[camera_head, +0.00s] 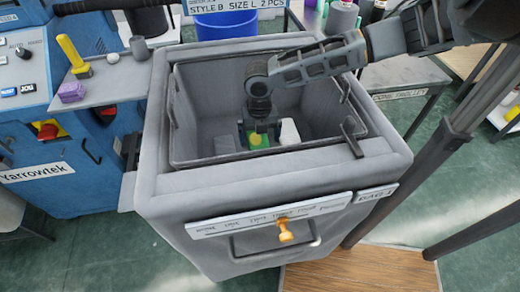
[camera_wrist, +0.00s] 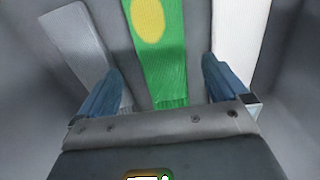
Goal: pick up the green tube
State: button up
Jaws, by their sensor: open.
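The green tube (camera_wrist: 162,60) is a knitted green piece with a yellow oval patch, lying in the grey bin. In the wrist view it runs up the middle from between my fingers to the top edge. It also shows low inside the bin in the head view (camera_head: 267,140), partly hidden by my arm. My gripper (camera_wrist: 160,85) is open, with one blue finger on each side of the tube. In the head view my arm reaches down into the bin. I cannot tell whether the fingers touch the tube.
A grey knitted piece (camera_wrist: 80,45) lies left of the green tube and a white one (camera_wrist: 240,35) lies right. The grey bin's padded rim (camera_head: 280,178) and walls surround my gripper. A side shelf (camera_head: 112,85) holds small items; a blue bucket (camera_head: 228,24) stands behind.

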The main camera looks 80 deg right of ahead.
aim_at(260, 147)
jog(key=shift+s+f+p, duration=0.1)
jog(key=shift+f+p, duration=0.35)
jog(key=shift+f, duration=2.3)
jog(key=shift+c, duration=0.4)
jog(key=c, duration=1)
jog(key=shift+o, duration=0.2)
jog(key=shift+r, duration=0.1)
